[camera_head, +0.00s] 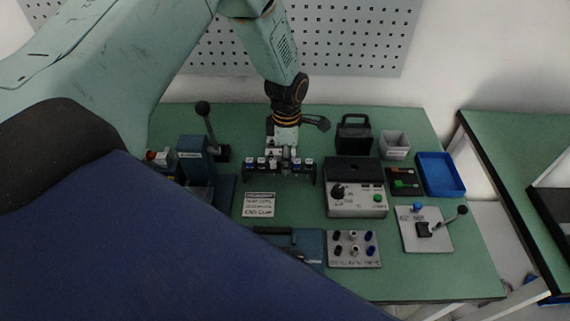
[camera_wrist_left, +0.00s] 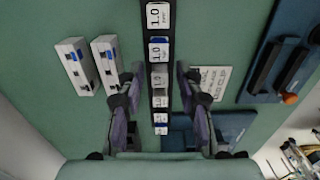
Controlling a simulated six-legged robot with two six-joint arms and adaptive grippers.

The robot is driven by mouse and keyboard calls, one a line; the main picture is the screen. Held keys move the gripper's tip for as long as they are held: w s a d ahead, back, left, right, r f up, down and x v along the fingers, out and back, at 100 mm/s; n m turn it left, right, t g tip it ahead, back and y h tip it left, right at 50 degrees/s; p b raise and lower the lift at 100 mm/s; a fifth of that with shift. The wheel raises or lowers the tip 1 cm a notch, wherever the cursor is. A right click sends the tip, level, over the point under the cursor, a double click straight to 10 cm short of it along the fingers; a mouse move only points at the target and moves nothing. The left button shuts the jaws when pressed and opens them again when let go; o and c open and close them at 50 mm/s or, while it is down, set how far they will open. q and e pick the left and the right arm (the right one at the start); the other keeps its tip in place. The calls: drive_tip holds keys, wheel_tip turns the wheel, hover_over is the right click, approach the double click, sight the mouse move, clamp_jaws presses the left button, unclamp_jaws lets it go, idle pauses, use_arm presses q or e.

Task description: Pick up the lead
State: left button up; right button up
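A black rack (camera_head: 306,175) on the green bench holds a row of several small pieces with white tops, some with blue. In the left wrist view the rack (camera_wrist_left: 172,22) runs up the middle, and its white tags (camera_wrist_left: 159,82) read "1.0". I cannot tell for sure which piece is the lead. My left gripper (camera_head: 284,158) points down over the rack. In the left wrist view its fingers (camera_wrist_left: 158,78) are apart, one on each side of the rack, with nothing clearly held. Whether they touch a piece is hidden. My right gripper is not in view.
Two white blocks (camera_wrist_left: 75,65) stand beside the rack. A blue lever press (camera_head: 196,160) stands left. A grey control box (camera_head: 357,203), a blue tray (camera_head: 440,174), a grey bin (camera_head: 394,145) and a lever plate (camera_head: 427,238) fill the right. A printed card (camera_head: 259,205) lies in front.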

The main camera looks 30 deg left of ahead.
use_arm(q)
clamp_jaws()
wheel_tip(320, 180, up, 10)
idle(0.6)
